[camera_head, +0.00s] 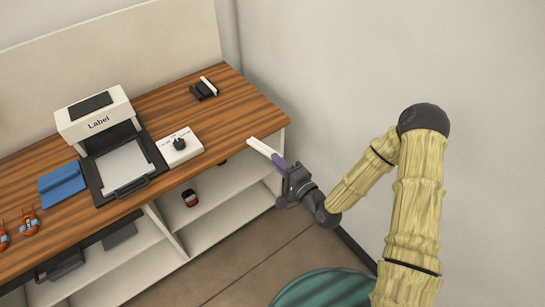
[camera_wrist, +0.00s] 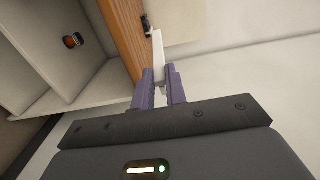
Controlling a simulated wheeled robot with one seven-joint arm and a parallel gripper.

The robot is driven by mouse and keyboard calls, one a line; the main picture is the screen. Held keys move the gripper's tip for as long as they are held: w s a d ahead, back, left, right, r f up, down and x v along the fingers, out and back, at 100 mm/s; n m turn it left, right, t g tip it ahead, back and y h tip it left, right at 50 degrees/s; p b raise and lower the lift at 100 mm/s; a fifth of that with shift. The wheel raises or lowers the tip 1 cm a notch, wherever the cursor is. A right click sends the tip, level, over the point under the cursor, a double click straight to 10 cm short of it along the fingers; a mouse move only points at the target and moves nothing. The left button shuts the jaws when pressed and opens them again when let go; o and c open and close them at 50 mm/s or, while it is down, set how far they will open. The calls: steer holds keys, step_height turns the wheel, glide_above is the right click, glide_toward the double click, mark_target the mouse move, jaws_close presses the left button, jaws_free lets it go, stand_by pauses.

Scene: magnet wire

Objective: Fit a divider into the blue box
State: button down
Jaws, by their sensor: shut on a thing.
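My gripper (camera_head: 280,162) is shut on a white divider (camera_head: 262,148), a flat narrow strip that sticks out past the purple fingers. It is held in the air by the bench's right front corner. In the wrist view the divider (camera_wrist: 158,45) stands out between the fingertips (camera_wrist: 159,80), beside the wooden edge. The inside of the box is too small to make out.
The label machine (camera_head: 95,112) with a dark-framed tray (camera_head: 146,182) stands right of the blue box. A white control box with a knob (camera_head: 180,147) and a black holder with a white strip (camera_head: 204,89) are farther right. Orange items (camera_head: 29,222) lie at the left. Open shelves (camera_head: 215,206) are below.

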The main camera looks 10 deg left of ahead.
steer(key=shift+s+d+r, duration=0.1)
steer(key=shift+d, duration=0.05)
steer(key=w+d+r+m+t+h+p, duration=0.1)
steer(key=w+d+m+t+h+p, duration=0.1)
steer(key=d, duration=0.6)
steer(key=w+d+r+m+t+h+p, duration=0.1)
steer(key=w+d+m+t+h+p, duration=0.1)
steer(key=d+m+h+p, duration=0.2)
steer(key=w+d+r+m+t+h+p, duration=0.1)
steer(key=d+m+h+p, duration=0.3)
steer(key=d, duration=0.9)
steer(key=t+h+p, duration=0.1)
steer(key=h, duration=0.2)
steer(key=shift+w+d+h+p, duration=0.15)
steer(key=shift+w+h+p, duration=0.2)
steer(key=shift+w+h, duration=0.05)
